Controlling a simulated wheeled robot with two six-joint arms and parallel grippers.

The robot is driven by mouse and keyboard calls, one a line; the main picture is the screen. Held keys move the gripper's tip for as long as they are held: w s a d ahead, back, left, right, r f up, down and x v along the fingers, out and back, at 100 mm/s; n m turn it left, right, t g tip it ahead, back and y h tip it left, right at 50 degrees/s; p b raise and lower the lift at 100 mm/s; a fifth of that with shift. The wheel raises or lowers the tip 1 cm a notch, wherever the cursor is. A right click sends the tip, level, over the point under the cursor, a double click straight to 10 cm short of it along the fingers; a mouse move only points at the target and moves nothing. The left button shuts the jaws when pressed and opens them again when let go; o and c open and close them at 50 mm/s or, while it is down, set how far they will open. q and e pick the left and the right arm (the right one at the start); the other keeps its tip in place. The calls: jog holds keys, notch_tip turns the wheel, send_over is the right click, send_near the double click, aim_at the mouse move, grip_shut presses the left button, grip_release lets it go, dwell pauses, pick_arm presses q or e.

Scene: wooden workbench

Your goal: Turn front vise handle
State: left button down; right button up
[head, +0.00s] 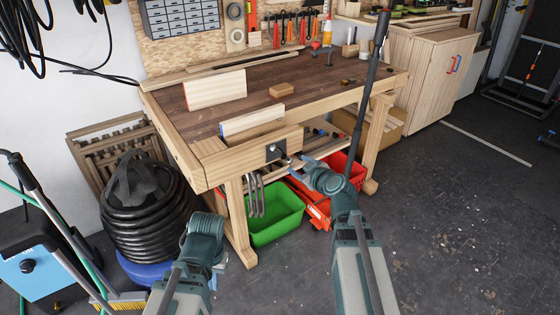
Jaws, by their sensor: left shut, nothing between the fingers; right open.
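The front vise is a wooden jaw block (235,155) at the near end of the workbench (190,150). A dark metal plate (275,151) sits on its face, and the small handle there is partly hidden by my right gripper. My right gripper (290,159) is open, close in front of the plate. I cannot tell whether it touches the handle. My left gripper (208,228) is shut and empty, low in front of the bench's left leg, apart from the vise. Its fingers are hard to make out against the wrist.
A green bin (277,222) and a red bin (350,170) stand under the bench. Grey curved tools (256,198) hang below the vise. A black hose coil (145,205) and a blue machine (40,265) crowd the left. The floor at right is clear.

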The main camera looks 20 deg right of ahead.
aim_at(284, 156)
jog(key=b+x, duration=0.4)
jog(key=x, duration=0.9)
jog(key=shift+w+f, duration=0.15)
grip_shut()
